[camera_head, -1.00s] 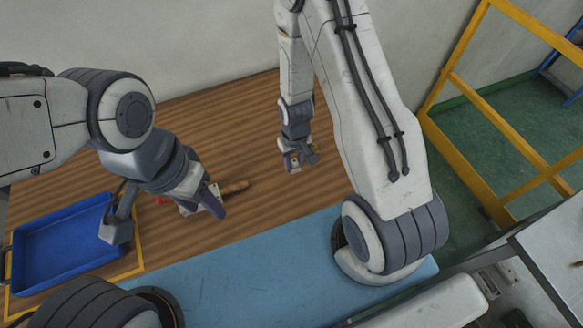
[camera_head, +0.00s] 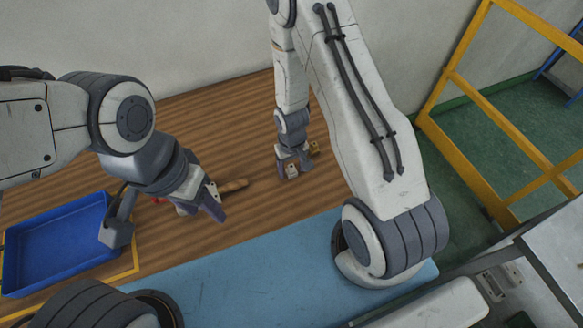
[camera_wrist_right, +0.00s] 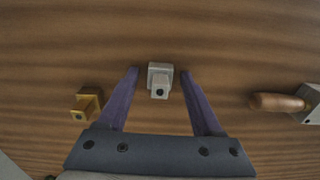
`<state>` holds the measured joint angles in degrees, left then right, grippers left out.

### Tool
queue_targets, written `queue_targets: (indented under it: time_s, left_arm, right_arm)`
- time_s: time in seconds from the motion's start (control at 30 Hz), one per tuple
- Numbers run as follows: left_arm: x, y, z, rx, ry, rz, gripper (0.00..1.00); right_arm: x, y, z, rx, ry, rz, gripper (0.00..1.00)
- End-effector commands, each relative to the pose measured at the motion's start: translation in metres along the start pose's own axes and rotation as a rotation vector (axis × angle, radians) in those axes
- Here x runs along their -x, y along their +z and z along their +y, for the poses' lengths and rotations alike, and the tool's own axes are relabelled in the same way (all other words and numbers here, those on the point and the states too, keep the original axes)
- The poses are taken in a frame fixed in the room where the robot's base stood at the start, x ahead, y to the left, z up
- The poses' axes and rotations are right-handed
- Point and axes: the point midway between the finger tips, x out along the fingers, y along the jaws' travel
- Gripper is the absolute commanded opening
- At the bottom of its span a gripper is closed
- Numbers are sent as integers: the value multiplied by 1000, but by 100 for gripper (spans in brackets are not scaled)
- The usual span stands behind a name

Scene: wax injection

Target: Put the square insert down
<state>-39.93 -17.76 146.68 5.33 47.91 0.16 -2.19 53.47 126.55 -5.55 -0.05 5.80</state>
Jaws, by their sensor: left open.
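The square insert, a small light grey stepped block with a hole (camera_wrist_right: 159,82), stands on the wooden table in the right wrist view. It lies between the two purple fingers of my right gripper (camera_wrist_right: 159,72), with a visible gap on each side. In the head view my right gripper (camera_head: 293,172) is down at the tabletop, and its fingers partly cover the insert. My left gripper (camera_head: 165,220) is open and empty at the left, with its fingers spread wide above the table near the blue tray.
A small brass block (camera_wrist_right: 87,103) stands beside my right gripper; it also shows in the head view (camera_head: 313,149). A tool with a wooden handle (camera_head: 232,185) lies between the grippers. A blue tray (camera_head: 50,205) is at the left, and a blue mat (camera_head: 250,262) lies in front.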

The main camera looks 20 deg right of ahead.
Motion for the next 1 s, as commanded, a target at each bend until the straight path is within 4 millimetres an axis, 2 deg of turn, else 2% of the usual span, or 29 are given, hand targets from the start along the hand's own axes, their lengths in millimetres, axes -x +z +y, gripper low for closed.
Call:
queue_targets:
  time_s: [0.37,0.57,0.7,1.0]
  left_arm:
    - [6,0,0,0,0,0,50]
    - [33,-2,2,-3,0,0,50]
    - [30,-2,2,-4,0,0,50]
    - [20,-1,1,-2,0,0,50]
  right_arm:
    - [6,0,0,0,0,0,66]
    - [42,0,0,0,1,0,66]
    - [71,-1,0,-1,0,6,66]
    - [112,-1,0,0,0,4,66]
